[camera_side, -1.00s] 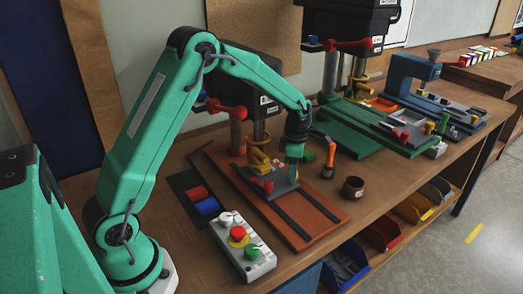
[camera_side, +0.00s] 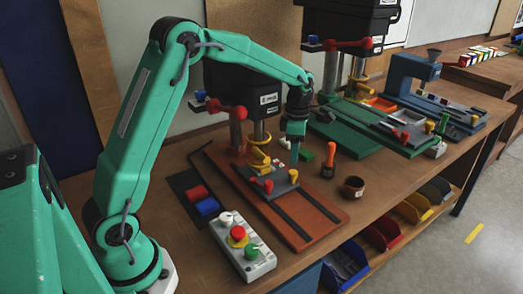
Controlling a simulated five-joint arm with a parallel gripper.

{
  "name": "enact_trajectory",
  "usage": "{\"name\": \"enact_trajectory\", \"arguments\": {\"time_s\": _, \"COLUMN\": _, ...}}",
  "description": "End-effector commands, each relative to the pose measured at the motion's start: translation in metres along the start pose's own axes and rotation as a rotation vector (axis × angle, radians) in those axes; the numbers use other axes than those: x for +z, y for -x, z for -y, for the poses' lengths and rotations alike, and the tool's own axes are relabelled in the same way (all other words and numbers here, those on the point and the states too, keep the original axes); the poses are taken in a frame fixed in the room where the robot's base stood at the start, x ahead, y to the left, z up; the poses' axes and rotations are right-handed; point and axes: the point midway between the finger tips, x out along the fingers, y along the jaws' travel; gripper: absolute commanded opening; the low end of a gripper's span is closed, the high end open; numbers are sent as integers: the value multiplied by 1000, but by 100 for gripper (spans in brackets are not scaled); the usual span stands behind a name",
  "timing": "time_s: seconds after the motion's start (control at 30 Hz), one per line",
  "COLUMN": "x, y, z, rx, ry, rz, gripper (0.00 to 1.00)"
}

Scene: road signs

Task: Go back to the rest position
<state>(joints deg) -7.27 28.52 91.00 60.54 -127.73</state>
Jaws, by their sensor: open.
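My green arm reaches from the left over the workbench. My gripper (camera_side: 295,150) points down above the drill press's grey work plate (camera_side: 284,188), with clear height between them. Its jaws are open and look empty, though they are small in this view. An orange-handled tool (camera_side: 330,155) stands upright just right of my gripper, apart from it.
A control box (camera_side: 243,246) with red and green buttons stands at the front. A red block (camera_side: 197,193) and a blue block (camera_side: 207,206) lie on a dark mat. A brown cup (camera_side: 353,187) stands right. A blue machine (camera_side: 412,75) stands farther back.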

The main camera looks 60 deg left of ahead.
Motion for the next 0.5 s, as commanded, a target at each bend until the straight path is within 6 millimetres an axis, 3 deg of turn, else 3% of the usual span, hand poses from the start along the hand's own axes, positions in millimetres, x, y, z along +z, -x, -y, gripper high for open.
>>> {"name": "enact_trajectory", "arguments": {"time_s": 0.5, "x": 0, "y": 10, "z": 0, "rx": 1, "ry": -2, "rz": 1, "gripper": 48}}
